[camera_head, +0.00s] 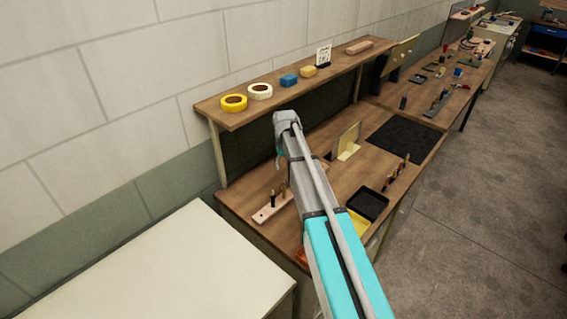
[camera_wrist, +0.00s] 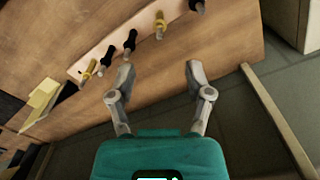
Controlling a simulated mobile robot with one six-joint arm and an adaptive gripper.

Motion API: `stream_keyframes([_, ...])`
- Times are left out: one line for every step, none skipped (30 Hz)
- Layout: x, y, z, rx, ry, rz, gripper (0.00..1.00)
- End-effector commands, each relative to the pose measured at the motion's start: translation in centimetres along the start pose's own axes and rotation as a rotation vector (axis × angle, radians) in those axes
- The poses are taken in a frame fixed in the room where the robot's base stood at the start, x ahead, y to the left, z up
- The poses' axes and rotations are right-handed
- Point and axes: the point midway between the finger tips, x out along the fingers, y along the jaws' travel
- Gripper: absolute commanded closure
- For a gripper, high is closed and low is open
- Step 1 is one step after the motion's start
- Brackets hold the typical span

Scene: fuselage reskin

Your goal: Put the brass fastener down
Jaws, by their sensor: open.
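Brass-coloured fasteners stand in a wooden strip (camera_head: 264,214) on the bench. In the wrist view, one brass fastener (camera_wrist: 160,25) stands near the strip's right part and another brass one (camera_wrist: 89,69) near its left end. Dark fasteners (camera_wrist: 130,42) stand between and beside them. I cannot tell which one the task means. My gripper (camera_wrist: 160,76) is open, with nothing between its fingertips. Its fingers are beside the strip in the picture, below the row, and appear apart from the fasteners. In the head view my arm hides the gripper and part of the strip.
A black tray (camera_head: 367,205), a yellow tray (camera_head: 358,223) and a row of upright pieces (camera_head: 397,172) are right of my arm. A dark mat (camera_head: 405,139) lies beyond. A shelf (camera_head: 300,88) with tape rolls and blocks overhangs the bench's back. A pale cabinet (camera_head: 165,265) stands at left.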

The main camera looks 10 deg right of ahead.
Motion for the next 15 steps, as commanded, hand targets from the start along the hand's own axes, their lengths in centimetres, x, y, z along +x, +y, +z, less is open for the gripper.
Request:
stream_keyframes([0.0, -0.2, 1.3, 0.002, 0.000, 0.000, 0.34])
stream_keyframes([0.0, -0.3, 1.9, 0.004, 0.000, 0.000, 0.34])
stream_keyframes([0.0, -0.4, 2.8, 0.007, 0.000, 0.000, 0.34])
stream_keyframes([0.0, -0.5, 3.6, 0.010, 0.000, 0.000, 0.34])
stream_keyframes([0.0, -0.6, 4.4, 0.013, 0.000, 0.000, 0.34])
stream_keyframes([0.0, -0.8, 5.6, 0.017, 0.000, 0.001, 0.34])
stream_keyframes([0.0, -0.9, 6.5, 0.021, 0.000, 0.001, 0.34])
stream_keyframes([0.0, -1.0, 7.5, 0.024, 0.000, 0.001, 0.34])
stream_keyframes([0.0, -1.2, 8.8, 0.028, 0.000, 0.001, 0.34])
stream_keyframes([0.0, -1.3, 9.8, 0.032, 0.000, 0.001, 0.34])
stream_keyframes([0.0, -1.5, 10.8, 0.035, 0.000, 0.001, 0.34])
stream_keyframes([0.0, -1.6, 12.1, 0.040, 0.000, 0.001, 0.34])
stream_keyframes([0.0, -1.8, 13.1, 0.044, 0.000, 0.001, 0.34])
stream_keyframes([0.0, -1.9, 14.1, 0.048, 0.000, 0.002, 0.34])
stream_keyframes([0.0, -2.1, 15.4, 0.053, 0.000, 0.002, 0.34])
